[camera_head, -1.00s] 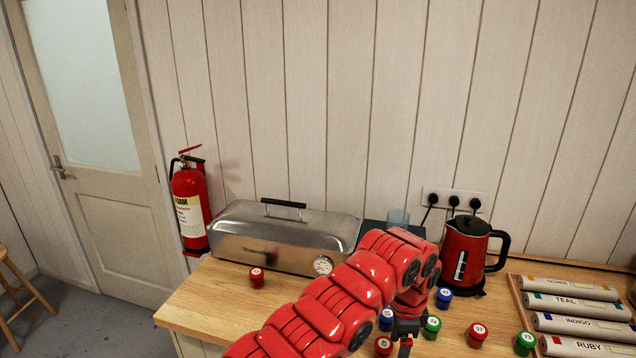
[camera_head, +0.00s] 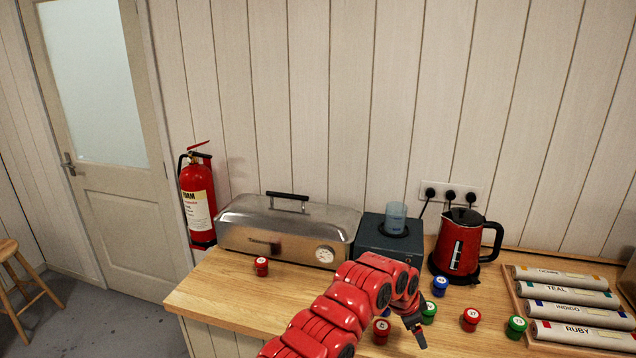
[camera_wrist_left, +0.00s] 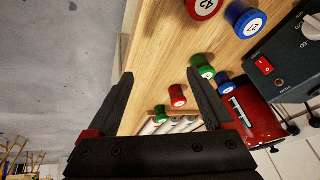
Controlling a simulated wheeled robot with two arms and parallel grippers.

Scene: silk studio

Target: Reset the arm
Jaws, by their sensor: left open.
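My left arm comes in from the bottom of the head view and bends over the wooden counter (camera_head: 225,295). My left gripper (camera_head: 418,335) hangs at its end, pointing down near several small numbered jars. In the left wrist view the left gripper (camera_wrist_left: 160,95) has its two dark fingers spread wide with nothing between them touching. A red jar (camera_wrist_left: 178,95) and a green jar (camera_wrist_left: 160,115) show beyond the fingers, apart from them. My right gripper is not in view.
A steel steamer (camera_head: 285,232), a dark appliance with a blue cup (camera_head: 395,218) and a red kettle (camera_head: 462,245) line the wall. A lone red jar (camera_head: 261,267) stands at the counter's left. Labelled rolls (camera_head: 570,310) lie in a tray at right. The left counter is mostly clear.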

